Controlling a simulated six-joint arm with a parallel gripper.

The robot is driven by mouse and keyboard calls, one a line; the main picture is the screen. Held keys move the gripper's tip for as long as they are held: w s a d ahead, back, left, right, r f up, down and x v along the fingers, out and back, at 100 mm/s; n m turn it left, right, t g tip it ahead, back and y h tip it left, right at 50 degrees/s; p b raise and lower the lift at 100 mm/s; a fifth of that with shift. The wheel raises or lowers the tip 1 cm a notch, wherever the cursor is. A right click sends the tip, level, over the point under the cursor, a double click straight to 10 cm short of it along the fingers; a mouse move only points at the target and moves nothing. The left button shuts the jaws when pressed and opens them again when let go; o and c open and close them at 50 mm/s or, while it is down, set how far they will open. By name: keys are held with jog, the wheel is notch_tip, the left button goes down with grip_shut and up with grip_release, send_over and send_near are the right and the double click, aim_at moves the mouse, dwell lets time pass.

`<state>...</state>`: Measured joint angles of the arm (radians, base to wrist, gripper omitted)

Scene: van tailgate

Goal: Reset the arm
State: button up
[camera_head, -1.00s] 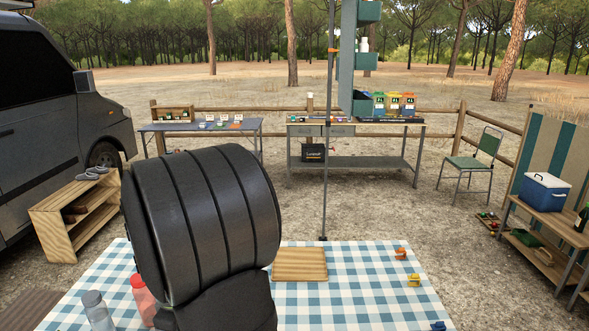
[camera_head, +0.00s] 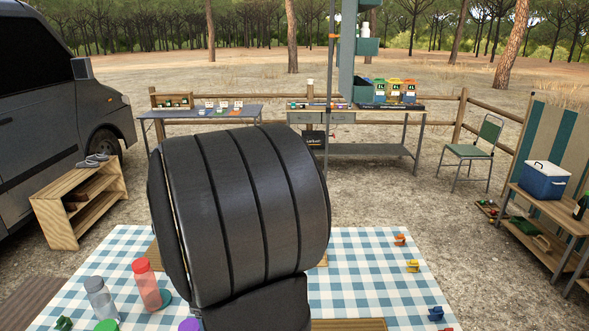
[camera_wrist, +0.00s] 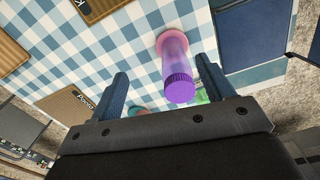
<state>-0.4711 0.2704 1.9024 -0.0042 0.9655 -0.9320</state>
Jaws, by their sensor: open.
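My gripper (camera_wrist: 162,66) shows in the wrist view with its two blue-grey fingers spread apart and nothing held between them. It points down over the checked tablecloth (camera_head: 350,262). A purple-capped bottle (camera_wrist: 178,72) appears between and beyond the fingers, apart from them as far as I can see. In the head view my dark arm link fills the middle and hides the gripper. A red bottle (camera_head: 147,287) and a grey bottle (camera_head: 101,301) stand on the cloth left of my arm. A purple cap (camera_head: 190,324) and a green cap (camera_head: 106,326) show at the bottom edge.
Small orange (camera_head: 400,240), yellow (camera_head: 412,266) and blue (camera_head: 436,313) items lie on the cloth's right side. A wooden shelf (camera_head: 85,205) and van stand left. A thin upright pole (camera_head: 329,90) rises behind the cloth. A cooler (camera_head: 545,180) sits on the right bench.

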jog(key=d+r, duration=0.3)
jog(key=d, duration=0.2)
jog(key=w+a+n, duration=0.1)
jog(key=w+a, duration=0.3)
jog(key=a, duration=0.5)
jog(key=w+a+n, duration=0.1)
jog(key=w+a, duration=0.3)
jog(key=a, duration=0.6)
jog(key=s+a+f+n, duration=0.1)
jog(key=a, duration=1)
jog(key=s+a+f+n, duration=0.1)
jog(key=s+a+f, duration=0.1)
jog(key=a, duration=0.9)
jog(key=shift+s+a+n, duration=0.15)
jog(key=shift+s+n, duration=0.15)
jog(key=shift+f, duration=0.1)
